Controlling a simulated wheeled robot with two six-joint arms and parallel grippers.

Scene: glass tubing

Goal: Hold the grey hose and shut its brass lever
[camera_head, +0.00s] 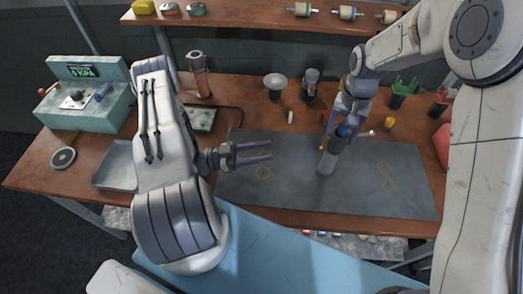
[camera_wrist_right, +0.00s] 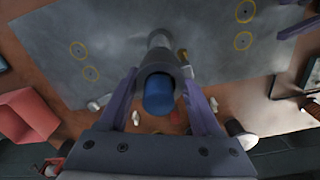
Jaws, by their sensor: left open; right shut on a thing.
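A thick grey tube, which looks like the grey hose (camera_head: 329,159), stands slightly tilted over the dark mat, its upper end in my right gripper (camera_head: 342,134). In the right wrist view the hose (camera_wrist_right: 158,67) lies between my right fingers (camera_wrist_right: 163,80), which are shut on it, with a blue part in its near end. A small brass-coloured piece, probably the brass lever (camera_wrist_right: 183,56), shows beside the hose; its position is unclear. My left gripper (camera_head: 270,152) is open and empty, left of the hose and apart from it. Whether the hose's lower end touches the mat is unclear.
The dark mat (camera_head: 290,195) carries yellow ring marks and is mostly clear. A teal gauge box (camera_head: 88,105) and a grey tray (camera_head: 115,165) are at left. A funnel (camera_head: 275,82), green holder (camera_head: 402,92) and yellow piece (camera_head: 388,124) stand behind the mat.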

